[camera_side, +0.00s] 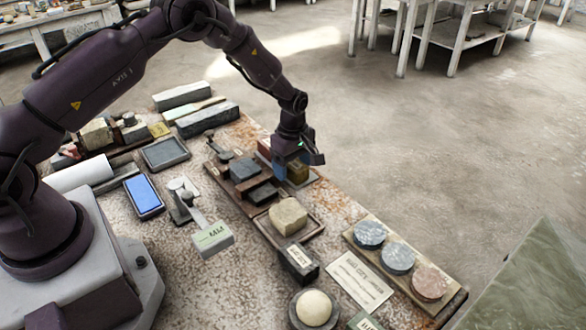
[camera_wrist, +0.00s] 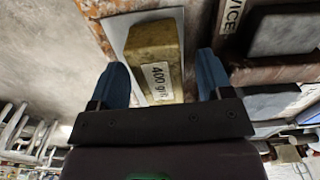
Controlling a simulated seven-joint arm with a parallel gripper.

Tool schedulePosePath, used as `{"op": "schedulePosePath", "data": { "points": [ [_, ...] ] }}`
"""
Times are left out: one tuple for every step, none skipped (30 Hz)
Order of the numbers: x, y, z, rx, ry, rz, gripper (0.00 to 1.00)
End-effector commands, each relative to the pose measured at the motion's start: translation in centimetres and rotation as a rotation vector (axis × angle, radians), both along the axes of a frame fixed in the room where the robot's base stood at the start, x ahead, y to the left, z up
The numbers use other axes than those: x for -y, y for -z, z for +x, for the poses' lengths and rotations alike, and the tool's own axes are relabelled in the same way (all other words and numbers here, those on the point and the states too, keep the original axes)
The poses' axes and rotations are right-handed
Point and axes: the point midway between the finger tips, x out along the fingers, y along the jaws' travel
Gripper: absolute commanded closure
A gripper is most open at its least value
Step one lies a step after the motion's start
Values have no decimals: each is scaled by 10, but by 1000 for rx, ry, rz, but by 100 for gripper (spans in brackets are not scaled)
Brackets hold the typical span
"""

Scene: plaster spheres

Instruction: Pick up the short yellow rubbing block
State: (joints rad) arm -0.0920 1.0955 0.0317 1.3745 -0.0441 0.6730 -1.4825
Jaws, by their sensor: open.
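The short yellow rubbing block (camera_wrist: 154,45) is a dull olive-yellow brick with a white label that reads like "400 grit". In the wrist view it lies between my two blue fingers, with a gap on each side. In the side view the block (camera_side: 297,173) shows partly beneath my gripper (camera_side: 298,164). My gripper (camera_wrist: 162,62) is open, with its fingers on either side of the block and nothing held. The near end of the block is hidden by the gripper body in the wrist view.
A pale stone block (camera_side: 288,216) sits in a wooden tray nearby. Dark blocks (camera_side: 243,169) lie left of my gripper. Three round discs (camera_side: 397,258) stand on a board at the right. A dark grey block (camera_wrist: 283,32) is at the right in the wrist view.

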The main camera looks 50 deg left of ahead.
Motion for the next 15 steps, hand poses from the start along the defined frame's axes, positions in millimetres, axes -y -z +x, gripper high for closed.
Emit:
{"op": "schedulePosePath", "data": {
  "points": [
    [0, 4, 0, -1, 0, -1, 28],
    [0, 6, 0, 0, -1, -1, 28],
    [0, 7, 0, 1, -1, -1, 28],
    [0, 7, 0, 1, -1, -1, 28],
    [0, 7, 0, 2, -1, -1, 28],
    [0, 7, 0, 2, 0, -1, 28],
    [0, 7, 0, 2, 0, -1, 28],
    [0, 7, 0, 2, 0, -1, 28],
    [0, 6, 0, 2, 0, -1, 28],
    [0, 6, 0, 1, 0, -1, 35],
    [0, 6, 0, 1, 0, -1, 41],
    [0, 6, 0, 1, 0, -1, 51],
    [0, 6, 0, 1, 0, -1, 58],
    [0, 6, 0, 1, 0, -1, 64],
    [0, 6, 0, 1, 0, -1, 74]
  ]
}}
